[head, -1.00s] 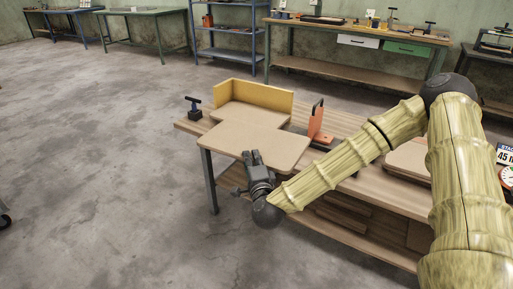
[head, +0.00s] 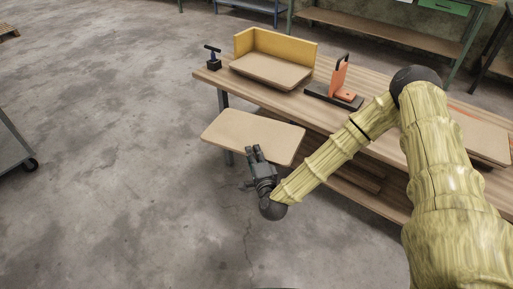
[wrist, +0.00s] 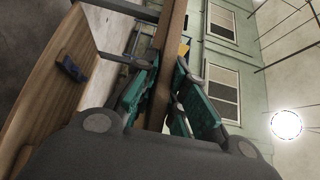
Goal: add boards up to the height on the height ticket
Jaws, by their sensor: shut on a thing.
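My gripper (head: 257,155) is shut on the near edge of a tan board (head: 245,133) with rounded corners. It holds the board roughly level, in front of the bench's left end. In the wrist view, the teal fingers (wrist: 160,98) pinch the board's edge (wrist: 168,50). Another tan board surface (head: 272,70) lies against a yellow corner stop (head: 285,46) on the bench; how many boards lie there is unclear. The held board is apart from it in the picture. More board (head: 478,138) lies at the right, partly behind my arm. The height ticket is out of view.
The wooden bench (head: 215,77) runs to the lower right. An orange upright tool (head: 340,80) on a dark base stands right of the yellow stop. A small dark clamp (head: 212,58) sits at the left end. Floor at left is clear, with a grey cart (head: 14,150) at the edge.

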